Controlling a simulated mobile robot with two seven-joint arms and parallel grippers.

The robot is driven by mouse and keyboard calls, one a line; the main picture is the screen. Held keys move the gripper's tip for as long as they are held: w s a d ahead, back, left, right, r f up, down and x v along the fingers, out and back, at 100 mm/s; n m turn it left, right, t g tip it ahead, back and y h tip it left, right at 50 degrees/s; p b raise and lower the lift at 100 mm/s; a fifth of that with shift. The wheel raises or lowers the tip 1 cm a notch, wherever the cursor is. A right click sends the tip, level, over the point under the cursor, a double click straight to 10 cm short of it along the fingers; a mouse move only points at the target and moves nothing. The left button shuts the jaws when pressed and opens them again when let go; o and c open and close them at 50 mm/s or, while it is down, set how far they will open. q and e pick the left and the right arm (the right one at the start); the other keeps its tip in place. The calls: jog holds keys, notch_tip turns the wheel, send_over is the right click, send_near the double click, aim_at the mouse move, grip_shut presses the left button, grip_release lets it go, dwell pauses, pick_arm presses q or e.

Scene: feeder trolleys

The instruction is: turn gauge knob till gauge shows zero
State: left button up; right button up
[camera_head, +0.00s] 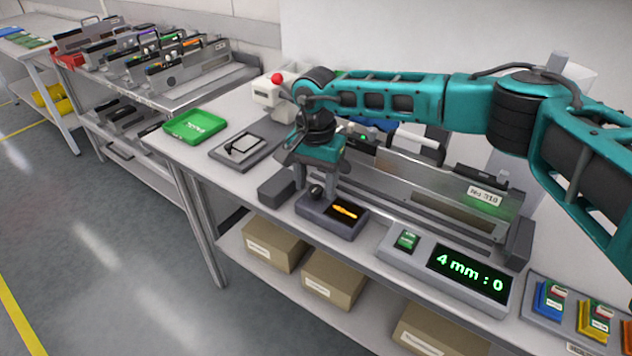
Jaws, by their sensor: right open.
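The gauge looks to be the small dark box (332,216) at the front edge of the bench, with a lit orange display whose reading is too small to make out. A dark round knob (316,191) stands on the left part of its top. My right gripper (317,184) points down just over the knob and is open, its fingers at either side of it. I cannot tell whether a finger touches the knob. My left gripper is not in view.
A grey unit (410,263) with a green readout "4 mm : 0" stands right of the gauge. A long metal feeder (430,185) marked No.310 lies behind. A green tray (196,126) and a grey plate (243,149) are at left. Cardboard boxes (334,279) fill the lower shelf.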

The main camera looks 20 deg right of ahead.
jog(key=shift+f, duration=0.4)
jog(key=shift+c, duration=0.3)
jog(key=c, duration=1)
